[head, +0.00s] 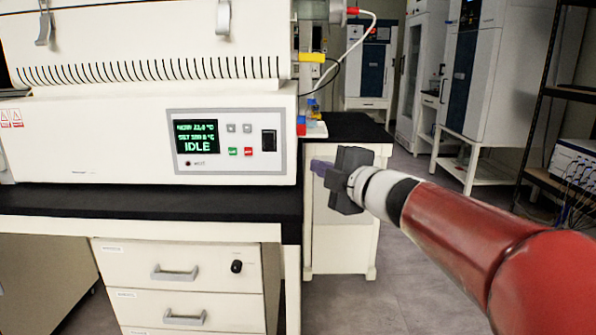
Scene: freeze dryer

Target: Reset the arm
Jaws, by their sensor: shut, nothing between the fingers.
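My red arm reaches in from the lower right in the head view. My gripper (322,168) is at its end, near the right end of the bench and in front of a white cabinet. It points left and its fingers are shut with nothing held. The gripper is clear of the white machine and appears apart from the bench edge.
A white machine with a control panel (226,141) reading IDLE stands on the black-topped bench (150,207). White drawers (180,285) are below. A dark shelf rack (548,95) stands at right, and tall white cabinets are behind. Grey floor (400,280) is open at the middle.

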